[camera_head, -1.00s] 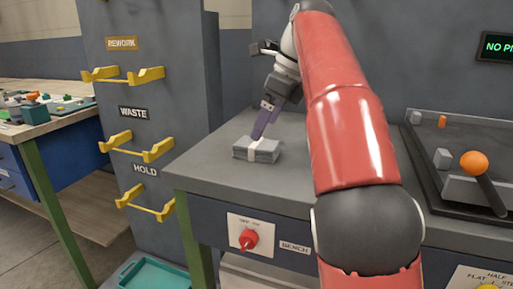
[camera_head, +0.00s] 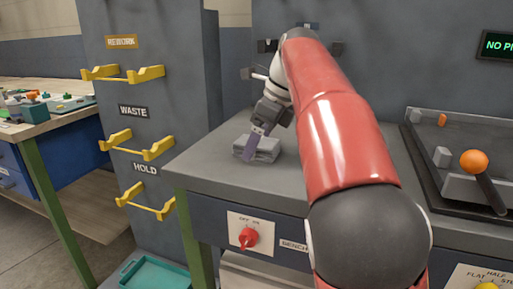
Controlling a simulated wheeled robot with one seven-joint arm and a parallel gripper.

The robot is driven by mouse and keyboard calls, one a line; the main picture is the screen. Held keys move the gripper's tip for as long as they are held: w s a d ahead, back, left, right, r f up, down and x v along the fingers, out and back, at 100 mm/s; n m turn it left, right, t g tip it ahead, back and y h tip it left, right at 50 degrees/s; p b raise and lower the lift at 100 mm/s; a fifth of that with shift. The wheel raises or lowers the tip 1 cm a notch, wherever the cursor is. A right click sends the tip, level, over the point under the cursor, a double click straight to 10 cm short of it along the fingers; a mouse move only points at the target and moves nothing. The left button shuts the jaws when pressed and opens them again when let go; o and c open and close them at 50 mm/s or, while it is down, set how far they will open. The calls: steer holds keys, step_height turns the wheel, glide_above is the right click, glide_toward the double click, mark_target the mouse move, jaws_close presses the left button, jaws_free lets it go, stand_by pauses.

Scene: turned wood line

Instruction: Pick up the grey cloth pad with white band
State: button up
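The grey cloth pad (camera_head: 268,153) lies flat on the grey bench top (camera_head: 215,168), near its left end. My gripper (camera_head: 250,152) points down at the pad, with a purple finger in front of its left and middle part. The finger hides most of the white band. Only one finger shows clearly, so I cannot tell how far the gripper is open or whether it touches the pad.
A dark tray (camera_head: 425,165) with an orange ball on a lever (camera_head: 474,162) stands at the right. Yellow hooks (camera_head: 122,74) stick out of the grey panel at the left. A red switch (camera_head: 248,237) is on the bench front. Bench top in front of the pad is clear.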

steer(key=shift+f, duration=0.2)
stand_by(0.3)
steer(key=c, duration=1.1)
steer(key=shift+r, duration=0.2)
steer(key=shift+c, duration=0.2)
